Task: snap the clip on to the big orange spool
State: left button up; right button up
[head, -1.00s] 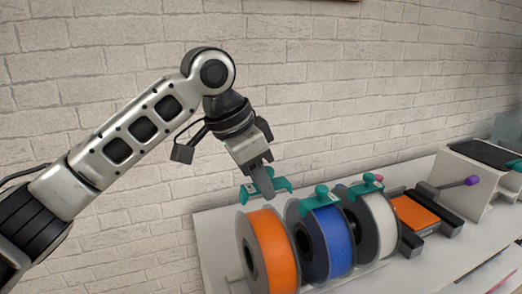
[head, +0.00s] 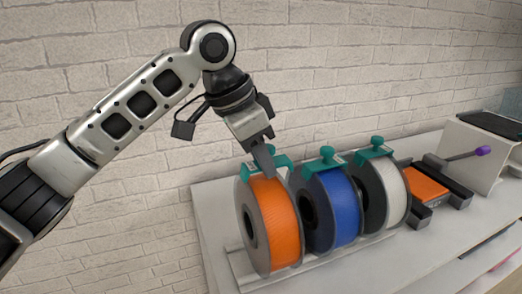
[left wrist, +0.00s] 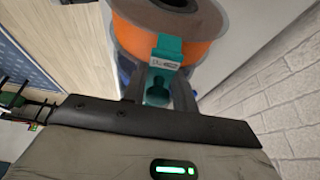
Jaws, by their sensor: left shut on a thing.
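The big orange spool (head: 272,221) stands upright at the left end of the row of spools. The teal clip (head: 281,160) is at the top of its rim, with my left gripper (head: 266,165) shut on it from above. In the left wrist view the clip (left wrist: 167,52) lies across the edge of the orange spool (left wrist: 199,47), with its knob (left wrist: 157,92) between the fingers (left wrist: 158,98). The fingers hide part of the clip in the head view, so I cannot tell whether it is fully seated. My right gripper is not in view.
A blue spool (head: 340,209) and a white spool (head: 391,190) stand close to the right, each with a teal clip on top. A brick wall (head: 330,70) rises behind the white table.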

pick_arm(q)
jog(key=shift+a+f+p, duration=0.15)
jog(key=shift+a+p, duration=0.05)
jog(key=shift+p, duration=0.4)
dwell(0.6)
jog(key=shift+p, duration=0.7)
dwell(0.3)
jog(key=shift+f, duration=0.6)
dwell(0.5)
dwell(0.4)
jog(key=shift+s+f+p, duration=0.15)
jog(key=shift+f+p, duration=0.2)
jog(key=shift+p, duration=0.35)
